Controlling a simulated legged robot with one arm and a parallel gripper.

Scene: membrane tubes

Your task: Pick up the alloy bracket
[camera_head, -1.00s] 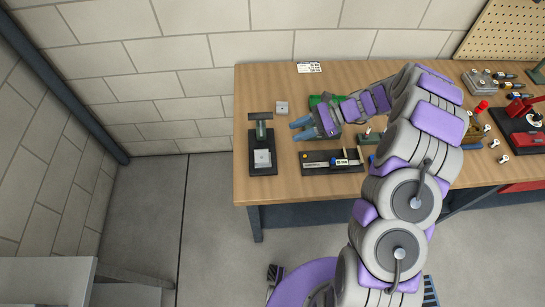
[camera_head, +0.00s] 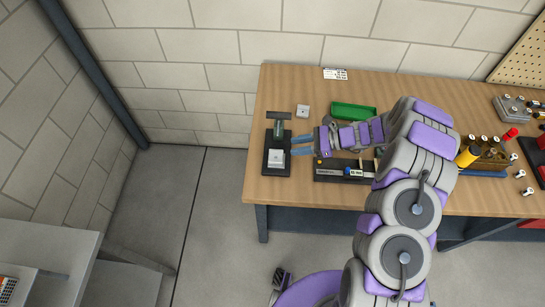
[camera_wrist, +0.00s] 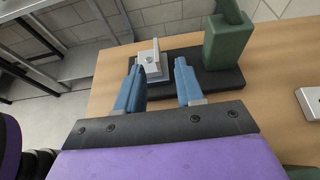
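A pale grey metal bracket (camera_head: 276,158), which I take for the alloy bracket, lies on the black base of a green stand at the table's left end. In the wrist view the bracket (camera_wrist: 150,62) has a bolt or hole in its flat part and a thin upright side. My gripper (camera_head: 295,145) is open and empty, just right of the stand in the head view. In the wrist view my gripper (camera_wrist: 158,68) has its two blue fingers apart, with the bracket ahead of the gap, closer to the left finger. I cannot tell if they touch.
The green stand column (camera_wrist: 227,38) rises from the black base (camera_wrist: 205,78) beside the bracket. A small grey plate (camera_head: 303,111) lies behind on the wooden table (camera_head: 225,195). A green tray (camera_head: 352,112) and a black caliper board (camera_head: 330,172) lie to the right.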

